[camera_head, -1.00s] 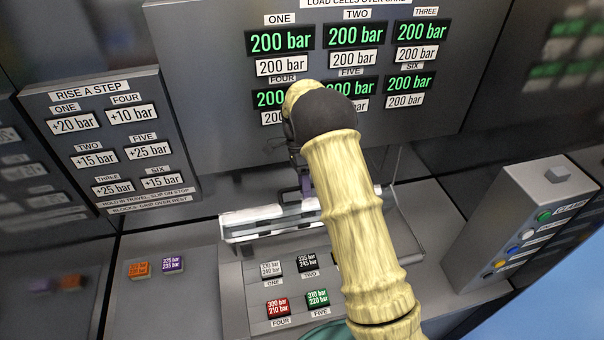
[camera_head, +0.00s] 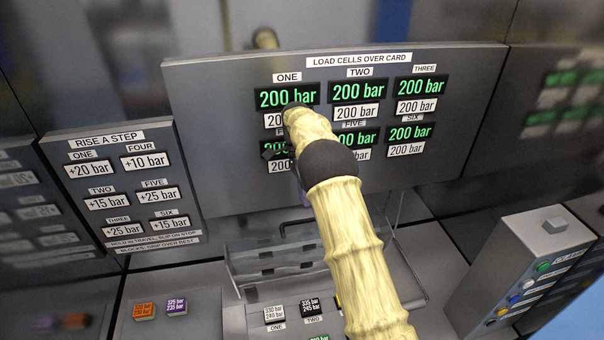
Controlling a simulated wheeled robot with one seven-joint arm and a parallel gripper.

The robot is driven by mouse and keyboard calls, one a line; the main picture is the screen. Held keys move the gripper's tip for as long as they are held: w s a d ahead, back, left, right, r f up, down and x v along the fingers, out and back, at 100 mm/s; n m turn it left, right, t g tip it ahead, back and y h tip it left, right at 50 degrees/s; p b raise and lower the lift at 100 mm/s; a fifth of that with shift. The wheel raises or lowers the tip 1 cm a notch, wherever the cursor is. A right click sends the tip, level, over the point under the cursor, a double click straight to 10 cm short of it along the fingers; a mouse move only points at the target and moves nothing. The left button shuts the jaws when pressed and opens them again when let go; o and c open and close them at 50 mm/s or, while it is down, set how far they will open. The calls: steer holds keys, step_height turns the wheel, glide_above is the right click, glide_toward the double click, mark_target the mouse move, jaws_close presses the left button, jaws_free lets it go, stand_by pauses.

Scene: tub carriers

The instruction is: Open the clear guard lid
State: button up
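The clear guard lid (camera_head: 398,208) is hard to make out; only thin edges show, beside my arm over the card bay below the display panel. How far it stands open cannot be told. A grey notched bar (camera_head: 262,264) crosses the back of the bay at the left of my arm. My gripper (camera_head: 304,198) is mostly hidden behind my pale arm, with only a small dark and purple part showing in front of the panel's lower edge. Whether its fingers are open or shut, or touch the lid, is hidden.
The display panel (camera_head: 220,130) reads 200 bar in several green windows. White and black blocks (camera_head: 310,306) sit in the bay. Orange (camera_head: 144,311) and purple (camera_head: 176,306) blocks lie at the left. A grey button box (camera_head: 520,262) stands at the right.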

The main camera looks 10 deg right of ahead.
steer(key=shift+v, duration=2.6)
